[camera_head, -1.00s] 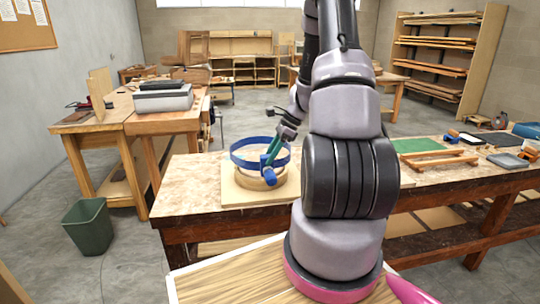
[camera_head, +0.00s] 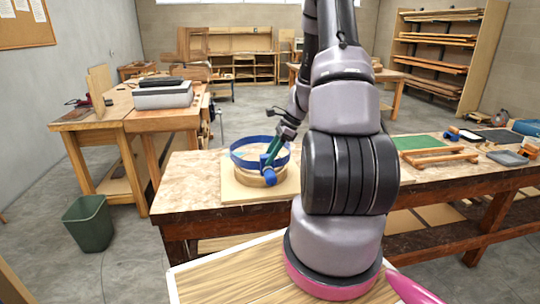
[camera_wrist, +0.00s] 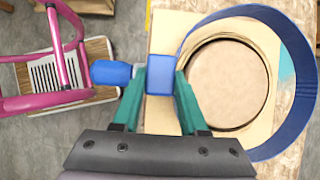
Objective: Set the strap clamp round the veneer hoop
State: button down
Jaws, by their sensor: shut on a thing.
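The strap clamp (camera_head: 238,156) is a blue band in a wide loop with a blue block and handle (camera_head: 269,177). The veneer hoop (camera_head: 247,180) is a pale wooden ring lying on a square board on the bench. In the head view the band is level and stands above the hoop. In the wrist view the band (camera_wrist: 297,50) curves round the hoop's right side with a gap, and the hoop (camera_wrist: 262,62) shows inside it. My gripper (camera_head: 272,161) has green fingers shut on the clamp's blue block, also seen in the wrist view (camera_wrist: 160,82). The hoop's far side is partly hidden.
The board (camera_head: 232,192) rests on the wooden bench (camera_head: 186,190). A green mat (camera_head: 420,143), wooden bars (camera_head: 440,157) and small tools lie on the bench at right. A green bin (camera_head: 88,225) stands on the floor at left. The bench left of the board is clear.

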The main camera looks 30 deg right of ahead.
aim_at(270, 167)
jog(key=shift+f, duration=4.25)
jog(key=shift+c, duration=1.8)
grip_release()
jog(key=shift+r, duration=0.1)
jog(key=v, duration=1)
jog(key=shift+d+r, duration=0.25)
jog(key=shift+s, duration=0.1)
